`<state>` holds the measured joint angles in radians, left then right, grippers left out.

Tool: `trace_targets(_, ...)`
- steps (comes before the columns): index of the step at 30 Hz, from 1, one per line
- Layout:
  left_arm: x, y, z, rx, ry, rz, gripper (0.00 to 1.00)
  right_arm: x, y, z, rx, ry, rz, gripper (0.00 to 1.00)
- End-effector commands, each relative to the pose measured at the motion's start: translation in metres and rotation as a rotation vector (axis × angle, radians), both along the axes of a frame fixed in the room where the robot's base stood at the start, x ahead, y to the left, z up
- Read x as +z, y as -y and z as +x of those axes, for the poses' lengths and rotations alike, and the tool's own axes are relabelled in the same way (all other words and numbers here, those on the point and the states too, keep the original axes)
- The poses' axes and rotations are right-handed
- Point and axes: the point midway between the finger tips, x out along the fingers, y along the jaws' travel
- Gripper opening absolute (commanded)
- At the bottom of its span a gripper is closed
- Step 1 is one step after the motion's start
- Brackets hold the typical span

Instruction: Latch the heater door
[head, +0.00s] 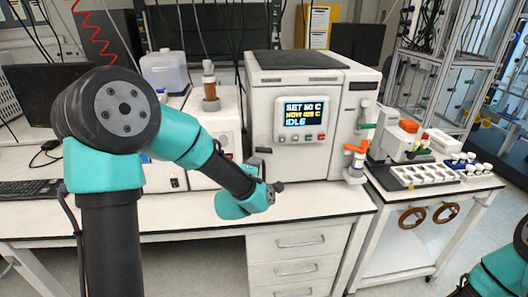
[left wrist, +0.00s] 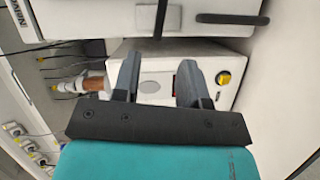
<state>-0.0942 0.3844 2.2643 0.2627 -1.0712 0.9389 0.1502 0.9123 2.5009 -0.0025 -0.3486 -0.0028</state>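The heater (head: 300,100) is the white box with a lit display (head: 305,113) reading SET 50 C, a NOW line and IDLE. A dark bar, seemingly its door handle (head: 263,150), shows at its lower left front. A dark handle (left wrist: 160,18) also shows at the top of the left wrist view, beyond the fingers. My left gripper (left wrist: 159,62) is open and empty, its two fingers apart and clear of the handle. In the head view its fingers are mostly hidden by my wrist. Whether the door is fully closed is unclear. My right gripper is out of view.
A white unit (left wrist: 150,75) with a red switch and yellow knob stands left of the heater. An orange-handled valve (head: 356,150) stands at the heater's right. A cart (head: 430,190) with trays is further right. The bench front (head: 300,205) is clear.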

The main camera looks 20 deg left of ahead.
Motion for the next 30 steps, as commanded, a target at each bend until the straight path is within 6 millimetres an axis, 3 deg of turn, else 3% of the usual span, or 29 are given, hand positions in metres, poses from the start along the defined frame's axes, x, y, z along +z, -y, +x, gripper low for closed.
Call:
trace_targets(18,-0.007,-0.013,0.103,0.001,0.0,0.0,0.39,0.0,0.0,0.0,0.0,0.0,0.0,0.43)
trace_targets(24,-0.008,-0.015,0.119,0.0,0.0,0.0,0.39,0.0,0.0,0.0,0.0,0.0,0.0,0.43)
trace_targets(30,-0.008,-0.015,0.122,-0.001,-0.001,0.0,0.39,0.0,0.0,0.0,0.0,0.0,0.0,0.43)
